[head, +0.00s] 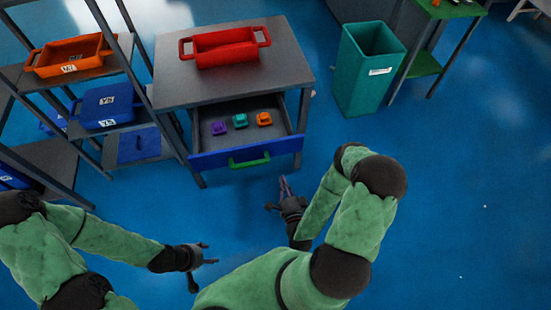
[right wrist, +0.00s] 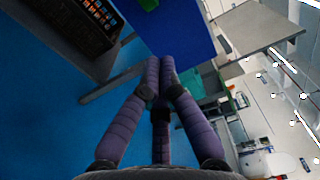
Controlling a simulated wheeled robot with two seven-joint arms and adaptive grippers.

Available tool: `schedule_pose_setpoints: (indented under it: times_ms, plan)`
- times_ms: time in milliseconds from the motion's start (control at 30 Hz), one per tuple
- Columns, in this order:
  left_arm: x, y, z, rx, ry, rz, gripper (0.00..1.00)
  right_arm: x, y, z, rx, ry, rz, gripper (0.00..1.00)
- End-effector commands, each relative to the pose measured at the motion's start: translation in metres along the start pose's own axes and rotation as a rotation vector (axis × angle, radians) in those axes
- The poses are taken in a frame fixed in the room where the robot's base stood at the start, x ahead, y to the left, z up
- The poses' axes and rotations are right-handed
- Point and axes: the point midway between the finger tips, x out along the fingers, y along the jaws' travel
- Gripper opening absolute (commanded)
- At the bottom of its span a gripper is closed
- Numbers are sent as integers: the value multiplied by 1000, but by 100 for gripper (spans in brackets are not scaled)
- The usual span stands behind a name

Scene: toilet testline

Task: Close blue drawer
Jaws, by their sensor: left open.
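The blue drawer (head: 283,148) is pulled out from the grey table. Its blue front carries a green handle (head: 249,162). Inside lie a purple, a teal and an orange small object. In the right wrist view the blue front (right wrist: 185,32) is at the top, with part of the green handle at the edge. My right gripper (head: 284,182) is in front of the drawer, to the right of the handle and apart from it. Its purple fingers (right wrist: 160,68) are together with nothing visible between them. My left gripper (head: 208,255) is open and empty over the floor at lower left.
A red bin (head: 226,47) stands on the grey table (head: 178,85). A shelf rack at left holds an orange bin (head: 68,55) and blue bins (head: 106,105). A teal waste bin (head: 368,70) stands at right. The blue floor before the drawer is clear except for my arms.

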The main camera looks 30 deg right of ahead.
Motion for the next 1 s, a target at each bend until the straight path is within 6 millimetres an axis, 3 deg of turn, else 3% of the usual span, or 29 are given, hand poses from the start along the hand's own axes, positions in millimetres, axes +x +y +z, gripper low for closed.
schedule_pose_setpoints:
  times_ms: [500,700,1000]
  plan:
    - [16,-6,0,0,-1,0,57,93,1,1,-3,-3,-1,0]
    - [19,-7,0,0,-1,0,57,110,1,1,-2,-2,1,0]
    - [19,-7,0,0,-1,0,57,114,1,0,-3,-1,2,0]
